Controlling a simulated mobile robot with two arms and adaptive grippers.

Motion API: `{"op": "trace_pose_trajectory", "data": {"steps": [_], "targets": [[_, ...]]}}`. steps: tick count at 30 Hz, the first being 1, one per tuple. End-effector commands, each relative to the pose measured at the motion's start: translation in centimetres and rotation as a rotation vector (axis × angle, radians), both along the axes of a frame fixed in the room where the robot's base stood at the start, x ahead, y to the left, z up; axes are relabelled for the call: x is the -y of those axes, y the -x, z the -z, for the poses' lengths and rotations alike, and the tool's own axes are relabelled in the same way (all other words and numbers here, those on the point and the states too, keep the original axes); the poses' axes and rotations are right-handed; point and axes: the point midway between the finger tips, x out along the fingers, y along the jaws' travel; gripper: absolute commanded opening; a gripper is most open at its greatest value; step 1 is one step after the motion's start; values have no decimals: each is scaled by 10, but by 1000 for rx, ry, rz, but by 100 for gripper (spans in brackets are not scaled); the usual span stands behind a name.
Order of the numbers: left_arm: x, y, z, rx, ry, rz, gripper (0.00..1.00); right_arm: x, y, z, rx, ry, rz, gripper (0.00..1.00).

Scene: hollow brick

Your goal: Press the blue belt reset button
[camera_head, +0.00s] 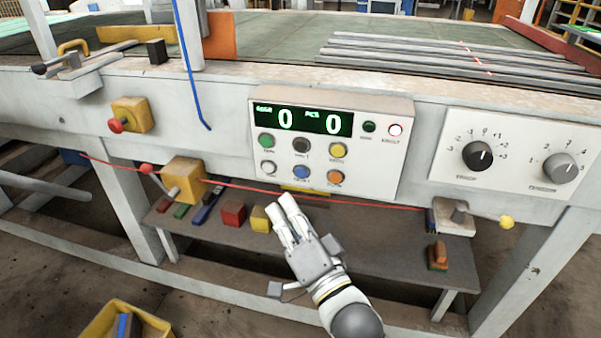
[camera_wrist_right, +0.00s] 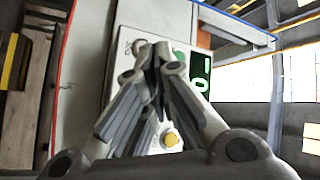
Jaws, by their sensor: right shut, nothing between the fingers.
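The blue button (camera_head: 301,172) is in the middle of the lower row on the white control panel (camera_head: 385,165), between a white and an orange button. My right gripper (camera_head: 279,206) is shut and empty. In the head view its fingertips show just below and left of the blue button; the gap to the panel is hard to judge. In the right wrist view the shut fingers (camera_wrist_right: 151,52) cover much of the panel (camera_wrist_right: 122,50). A yellow button (camera_wrist_right: 171,139) shows beside them there, and I cannot make out the blue one. My left gripper is not in view.
The panel has a green display (camera_head: 303,118) reading zeros and several other buttons. A red cord (camera_head: 330,199) runs below the panel. A shelf (camera_head: 350,250) holds coloured blocks. A knob box (camera_head: 515,155) is at right, and a yellow crate (camera_head: 92,328) is at lower left.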

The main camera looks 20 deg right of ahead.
Motion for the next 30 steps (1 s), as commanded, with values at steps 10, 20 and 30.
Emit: {"op": "trace_pose_trajectory", "data": {"steps": [10,20,30], "targets": [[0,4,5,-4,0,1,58,25,-38,-1,0,2,0,0],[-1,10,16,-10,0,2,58,32,-48,-1,2,0,-1,0],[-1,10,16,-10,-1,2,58,32,-48,0,1,-1,-1,0]]}}
